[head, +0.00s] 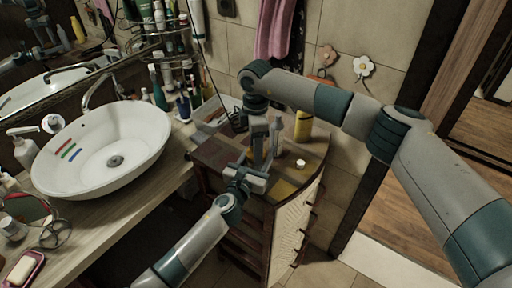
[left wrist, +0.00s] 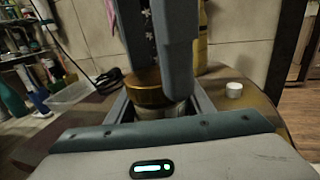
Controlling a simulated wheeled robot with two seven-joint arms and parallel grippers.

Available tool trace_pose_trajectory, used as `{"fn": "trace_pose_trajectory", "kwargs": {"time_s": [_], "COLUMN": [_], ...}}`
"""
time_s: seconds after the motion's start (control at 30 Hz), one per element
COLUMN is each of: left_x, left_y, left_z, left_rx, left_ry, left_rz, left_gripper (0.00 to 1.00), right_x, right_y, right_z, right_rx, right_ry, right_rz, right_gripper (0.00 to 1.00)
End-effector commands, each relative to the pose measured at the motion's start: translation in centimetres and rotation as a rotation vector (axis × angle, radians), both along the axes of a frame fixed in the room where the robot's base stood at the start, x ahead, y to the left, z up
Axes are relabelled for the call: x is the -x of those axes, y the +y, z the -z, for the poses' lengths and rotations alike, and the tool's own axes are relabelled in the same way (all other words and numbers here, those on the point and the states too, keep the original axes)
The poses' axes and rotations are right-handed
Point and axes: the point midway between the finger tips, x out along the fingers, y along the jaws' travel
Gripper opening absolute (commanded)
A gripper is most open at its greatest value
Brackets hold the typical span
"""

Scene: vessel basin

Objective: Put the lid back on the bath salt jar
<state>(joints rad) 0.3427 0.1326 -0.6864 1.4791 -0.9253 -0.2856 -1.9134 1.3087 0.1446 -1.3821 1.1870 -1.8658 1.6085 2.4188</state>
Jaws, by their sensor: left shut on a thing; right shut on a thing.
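The gold lid (left wrist: 148,88) shows in the left wrist view, directly above the pale jar (left wrist: 160,111). I cannot tell whether it sits fully on the jar or just over it. My left gripper (head: 259,168) reaches in low over the cabinet top and is shut on the jar. Its two fingers (left wrist: 160,108) flank the jar. My right gripper (head: 262,132) points down from above and is shut on the lid. Its fingers also show in the left wrist view (left wrist: 158,55). In the head view the grippers hide most of the jar and lid.
The wooden cabinet top (head: 285,185) carries a yellow bottle (head: 303,126) behind the grippers and a small white-topped pot (head: 300,164) to the right. A clear tray (left wrist: 70,95) lies at the back left. A white basin (head: 145,135) stands on the counter at left.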

Motion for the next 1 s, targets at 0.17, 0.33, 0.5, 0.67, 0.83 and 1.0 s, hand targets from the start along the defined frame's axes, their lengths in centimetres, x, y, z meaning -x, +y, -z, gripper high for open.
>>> {"fn": "trace_pose_trajectory", "kwargs": {"time_s": [0.17,0.33,0.5,0.67,0.83,1.0], "left_x": [0.06,0.07,0.07,0.08,0.08,0.08], "left_y": [-0.01,-0.03,-0.02,-0.03,-0.03,-0.03], "left_z": [0.13,0.13,0.14,0.14,0.15,0.15], "left_rx": [-0.001,-0.001,-0.001,-0.001,-0.001,-0.001], "left_ry": [0.002,0.002,0.002,0.002,0.002,0.002], "left_rz": [0.000,0.001,0.001,0.001,0.001,0.001], "left_gripper": [0.00,0.00,0.00,0.00,0.00,0.00], "right_x": [-0.05,-0.05,-0.05,-0.06,-0.06,-0.02], "right_y": [0.03,0.03,0.01,0.00,-0.01,-0.02], "right_z": [-0.07,-0.08,-0.07,-0.08,-0.07,-0.01], "right_rx": [-0.001,-0.002,-0.001,-0.001,-0.001,0.000], "right_ry": [-0.002,-0.002,-0.002,-0.002,-0.002,-0.001], "right_rz": [0.275,0.484,0.549,0.547,0.546,0.545], "right_gripper": [0.28,0.28,0.28,0.28,0.67,0.67]}}
